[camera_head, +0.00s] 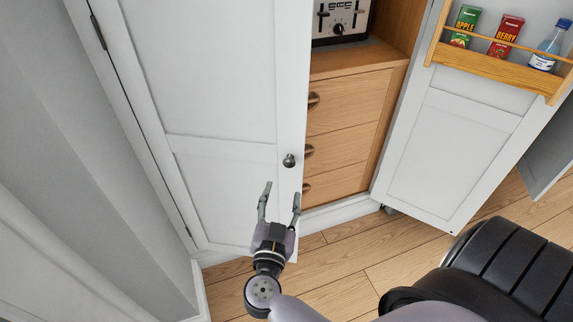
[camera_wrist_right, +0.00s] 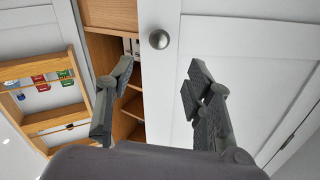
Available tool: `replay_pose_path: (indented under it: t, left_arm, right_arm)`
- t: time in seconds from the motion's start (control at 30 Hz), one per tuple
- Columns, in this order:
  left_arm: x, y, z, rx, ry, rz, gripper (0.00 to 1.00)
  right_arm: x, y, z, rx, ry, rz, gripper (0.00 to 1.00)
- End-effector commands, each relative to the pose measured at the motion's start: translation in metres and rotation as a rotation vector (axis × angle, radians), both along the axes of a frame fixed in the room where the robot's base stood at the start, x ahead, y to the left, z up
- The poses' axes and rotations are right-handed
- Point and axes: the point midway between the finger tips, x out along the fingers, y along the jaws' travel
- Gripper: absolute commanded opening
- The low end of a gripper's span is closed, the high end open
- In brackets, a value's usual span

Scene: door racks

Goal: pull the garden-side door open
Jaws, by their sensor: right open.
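Two white panelled cabinet doors show in the head view; the pictures do not say which is garden-side. The left door (camera_head: 222,90) covers the left half of the cabinet and seems to stand slightly ajar. Its round metal knob (camera_head: 289,160) is near its free edge. The right door (camera_head: 455,140) stands wide open. My right gripper (camera_head: 282,192) is open and empty, just below the knob. In the right wrist view the knob (camera_wrist_right: 159,39) lies beyond and between the spread fingertips (camera_wrist_right: 160,68), not touched. My left gripper is not in view.
The open right door carries a wooden rack (camera_head: 490,68) with two cartons and a bottle. Inside the cabinet are wooden drawers (camera_head: 345,105) and a toaster (camera_head: 342,22). A grey wall (camera_head: 60,110) is close on the left. The wooden floor (camera_head: 345,260) before the cabinet is clear.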

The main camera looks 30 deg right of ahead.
Motion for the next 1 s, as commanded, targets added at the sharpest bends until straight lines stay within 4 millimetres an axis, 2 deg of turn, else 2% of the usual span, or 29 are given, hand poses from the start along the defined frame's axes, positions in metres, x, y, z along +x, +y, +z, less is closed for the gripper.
replay_pose_path:
  t: [0.2,0.4,0.6,0.9,1.0]
  left_arm:
    - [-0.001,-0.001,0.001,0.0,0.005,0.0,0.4]
    - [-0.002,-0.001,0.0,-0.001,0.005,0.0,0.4]
    - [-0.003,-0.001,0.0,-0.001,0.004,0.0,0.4]
    - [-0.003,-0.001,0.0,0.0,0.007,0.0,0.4]
    - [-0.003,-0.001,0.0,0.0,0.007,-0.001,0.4]
  right_arm:
    - [0.038,-0.033,0.001,-0.003,-0.001,-0.001,0.48]
    - [0.063,-0.055,0.0,-0.002,0.0,0.001,0.48]
    - [0.073,-0.067,0.001,-0.001,0.0,0.0,0.48]
    - [0.075,-0.068,-0.001,0.001,0.002,0.0,0.48]
    - [0.075,-0.068,0.0,0.001,0.002,0.0,0.42]
